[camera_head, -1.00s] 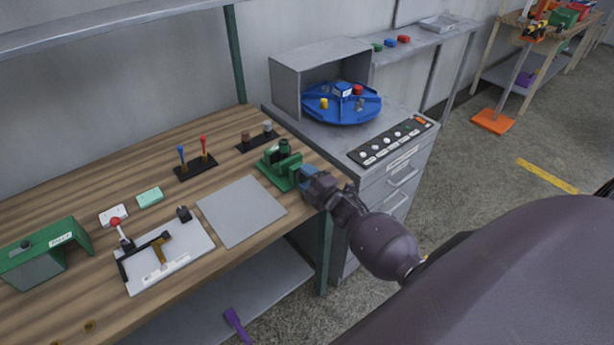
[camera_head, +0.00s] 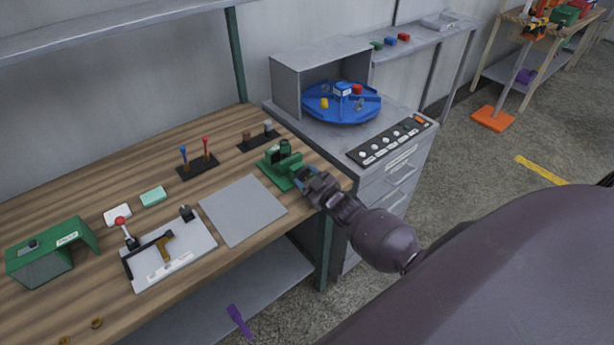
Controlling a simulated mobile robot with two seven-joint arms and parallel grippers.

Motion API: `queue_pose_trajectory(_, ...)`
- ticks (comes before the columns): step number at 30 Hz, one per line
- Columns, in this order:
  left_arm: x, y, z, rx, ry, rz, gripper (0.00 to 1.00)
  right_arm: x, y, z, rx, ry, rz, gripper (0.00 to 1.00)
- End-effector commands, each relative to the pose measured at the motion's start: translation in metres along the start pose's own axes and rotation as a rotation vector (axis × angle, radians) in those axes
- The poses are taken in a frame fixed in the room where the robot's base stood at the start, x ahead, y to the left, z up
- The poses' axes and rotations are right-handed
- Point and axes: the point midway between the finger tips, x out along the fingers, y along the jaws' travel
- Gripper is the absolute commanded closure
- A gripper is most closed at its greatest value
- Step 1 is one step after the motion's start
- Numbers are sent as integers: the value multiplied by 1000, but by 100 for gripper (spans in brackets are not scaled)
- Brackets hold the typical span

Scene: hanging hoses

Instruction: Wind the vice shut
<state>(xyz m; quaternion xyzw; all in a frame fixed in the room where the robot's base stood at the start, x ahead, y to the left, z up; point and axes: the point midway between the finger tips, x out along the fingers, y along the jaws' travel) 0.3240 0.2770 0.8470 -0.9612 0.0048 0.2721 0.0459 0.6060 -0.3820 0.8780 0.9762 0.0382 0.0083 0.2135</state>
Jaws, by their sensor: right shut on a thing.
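The green vice (camera_head: 279,165) stands near the right end of the wooden bench, by its front edge. My right gripper (camera_head: 307,174) is at the vice's front side, shut on the vice's handle. The fingers and wrist hide most of the handle. The gap between the vice jaws is too small to make out in this view. My left gripper is not in view.
A grey plate (camera_head: 242,210) lies left of the vice. A white board with a clamp (camera_head: 170,255), a green box (camera_head: 50,252) and two levers (camera_head: 197,162) are further left. A grey cabinet with a blue turntable (camera_head: 341,103) stands right, close to my arm.

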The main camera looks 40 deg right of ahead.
Motion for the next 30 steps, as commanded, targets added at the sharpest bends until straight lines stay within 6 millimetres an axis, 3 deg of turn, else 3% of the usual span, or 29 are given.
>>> queue_pose_trajectory(30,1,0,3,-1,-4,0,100,0,0,2,965,-1,-1,76)
